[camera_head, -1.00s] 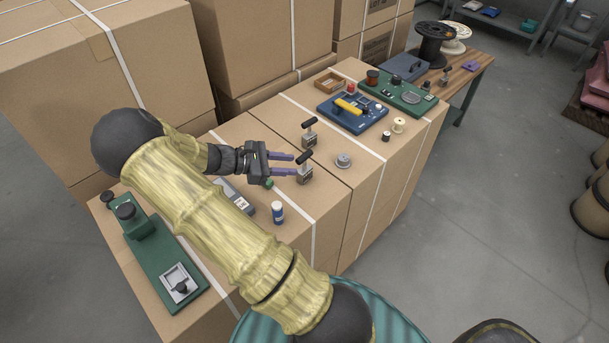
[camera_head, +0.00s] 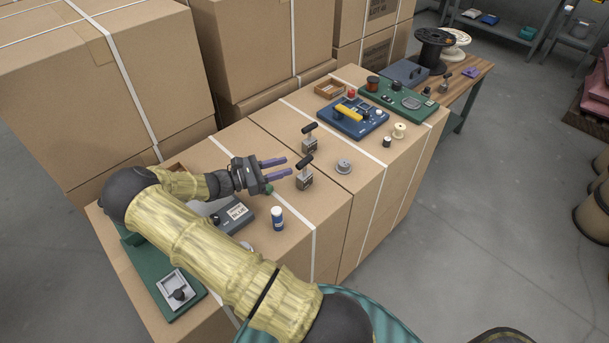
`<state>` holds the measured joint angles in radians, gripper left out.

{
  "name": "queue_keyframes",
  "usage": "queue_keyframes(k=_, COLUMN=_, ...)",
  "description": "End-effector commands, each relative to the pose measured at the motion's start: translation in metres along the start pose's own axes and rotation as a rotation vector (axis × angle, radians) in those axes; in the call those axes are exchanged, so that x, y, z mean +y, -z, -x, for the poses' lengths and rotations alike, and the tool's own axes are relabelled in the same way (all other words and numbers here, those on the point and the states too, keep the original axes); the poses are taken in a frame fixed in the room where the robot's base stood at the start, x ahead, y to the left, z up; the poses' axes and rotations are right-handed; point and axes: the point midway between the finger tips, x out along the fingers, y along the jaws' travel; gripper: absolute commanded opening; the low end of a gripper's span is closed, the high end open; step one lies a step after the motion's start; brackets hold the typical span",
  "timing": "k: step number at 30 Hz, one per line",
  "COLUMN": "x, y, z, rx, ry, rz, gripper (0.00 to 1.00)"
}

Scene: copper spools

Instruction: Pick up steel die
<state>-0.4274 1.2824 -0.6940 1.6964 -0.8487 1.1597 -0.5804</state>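Steel blocks with black T-shaped handles match the steel die, and I cannot tell which is meant. The nearer block (camera_head: 304,183) stands upright on the cardboard box top, close to the right of my gripper. A second block (camera_head: 309,146) stands just behind it. A similar one (camera_head: 444,88) is on the far wooden table. My gripper (camera_head: 289,166) is open, its two purple fingers apart and pointing right toward the nearer block. Nothing shows between the fingers. The tips appear a little short of that block.
A blue-white bottle (camera_head: 277,218), a green knob (camera_head: 269,188) and a grey labelled device (camera_head: 234,214) are near my gripper. A blue tray (camera_head: 352,118) and a green board (camera_head: 405,99) are farther back. Tall cartons (camera_head: 262,45) stand behind.

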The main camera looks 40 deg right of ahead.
Motion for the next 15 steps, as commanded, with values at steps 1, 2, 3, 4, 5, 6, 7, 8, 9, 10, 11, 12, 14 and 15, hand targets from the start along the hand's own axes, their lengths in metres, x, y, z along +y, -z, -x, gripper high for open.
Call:
queue_keyframes(k=1, x=-0.001, y=0.009, z=-0.001, rx=-0.002, ry=0.0, rz=0.003, gripper=0.33)
queue_keyframes(k=2, x=0.0, y=0.014, z=-0.001, rx=-0.002, ry=0.0, rz=0.002, gripper=0.33)
queue_keyframes(k=3, x=0.0, y=0.02, z=0.0, rx=-0.002, ry=0.0, rz=0.001, gripper=0.33)
queue_keyframes(k=4, x=0.0, y=0.024, z=0.0, rx=-0.001, ry=0.001, rz=0.0, gripper=0.33)
queue_keyframes(k=5, x=0.0, y=0.027, z=0.0, rx=0.0, ry=0.001, rz=0.0, gripper=0.33)
queue_keyframes(k=6, x=0.0, y=0.03, z=0.0, rx=0.0, ry=0.001, rz=0.0, gripper=0.33)
queue_keyframes(k=7, x=-0.001, y=0.032, z=0.0, rx=0.0, ry=0.001, rz=0.0, gripper=0.33)
queue_keyframes(k=8, x=-0.001, y=0.033, z=0.0, rx=0.0, ry=0.001, rz=0.0, gripper=0.33)
queue_keyframes(k=9, x=-0.001, y=0.033, z=0.0, rx=0.0, ry=0.001, rz=0.0, gripper=0.33)
queue_keyframes(k=10, x=0.0, y=0.033, z=0.0, rx=0.0, ry=0.001, rz=0.0, gripper=0.33)
queue_keyframes(k=11, x=0.0, y=0.033, z=0.0, rx=0.0, ry=0.001, rz=-0.001, gripper=0.33)
queue_keyframes(k=12, x=0.0, y=0.033, z=0.0, rx=0.0, ry=0.001, rz=-0.001, gripper=0.33)
queue_keyframes(k=14, x=0.0, y=0.033, z=0.0, rx=0.0, ry=0.001, rz=-0.001, gripper=0.33)
queue_keyframes(k=15, x=0.0, y=0.033, z=0.0, rx=0.0, ry=0.001, rz=-0.001, gripper=0.33)
